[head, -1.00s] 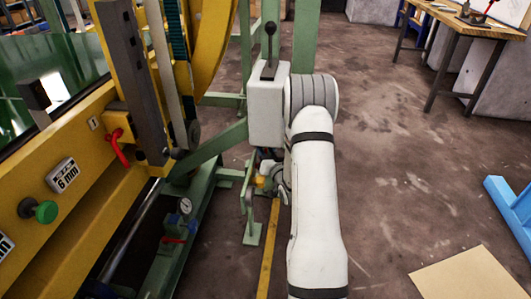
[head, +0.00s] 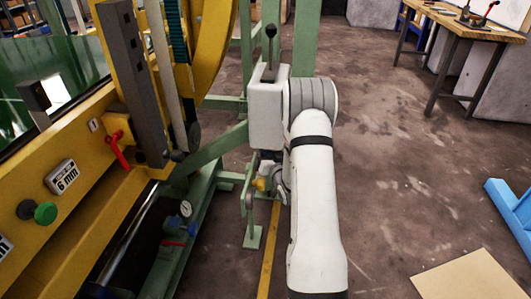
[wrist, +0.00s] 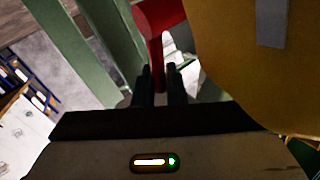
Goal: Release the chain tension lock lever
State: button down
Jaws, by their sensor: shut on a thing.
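A red lever (wrist: 160,22) shows in the wrist view, with a broad head at the top and a thin stem running down. My gripper (wrist: 161,78) is shut on the stem, with one dark finger on each side. A large yellow part (wrist: 235,60) lies close on the right of the lever. In the head view my arm and a pale box (head: 267,115) hide most of the gripper and the held lever. I cannot tell from the frames whether this lever is locked or released.
A black-knobbed lever (head: 271,40) stands on the pale box. The yellow machine frame (head: 95,120) on the left carries another red lever (head: 119,150) and a green knob (head: 45,212). Green beams stand close to my gripper.

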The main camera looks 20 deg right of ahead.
jog(key=shift+w+r+p, duration=0.15)
jog(key=shift+p, duration=0.45)
jog(key=shift+w+d+f+m+g+p, duration=0.2)
jog(key=shift+f+m+g+p, duration=0.15)
jog(key=shift+g, duration=0.35)
jog(key=c, duration=1.5)
grip_release()
jog(key=s+p, duration=0.2)
jog(key=s, duration=0.5)
jog(key=shift+s+a+r+p, duration=0.25)
jog(key=shift+s+r+p, duration=0.05)
jog(key=shift+s+r, duration=0.1)
